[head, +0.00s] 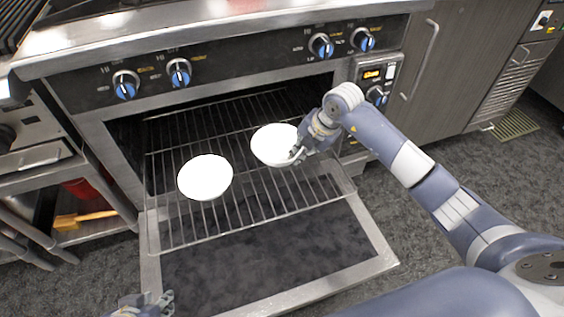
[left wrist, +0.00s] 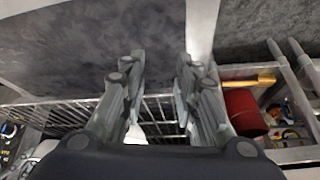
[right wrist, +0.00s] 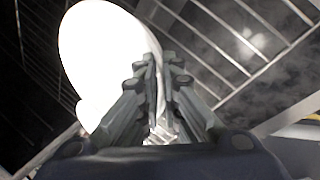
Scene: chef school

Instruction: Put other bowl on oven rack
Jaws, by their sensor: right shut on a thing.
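The oven rack (head: 255,207) is pulled out over the lowered oven door. One white bowl (head: 205,177) sits on its left part. A second white bowl (head: 272,143) is at the rack, to the right and further back. My right gripper (head: 297,152) is shut on the rim of this second bowl, which also shows in the right wrist view (right wrist: 105,60). I cannot tell whether this bowl rests fully on the rack. My left gripper (head: 158,303) is open and empty at the bottom left, in front of the door; its spread fingers show in the left wrist view (left wrist: 160,85).
The open oven door (head: 270,265) juts out below the rack. Oven knobs (head: 180,72) line the panel above. A shelf unit with a red container (left wrist: 245,112) stands at the left. The rack's front is bare.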

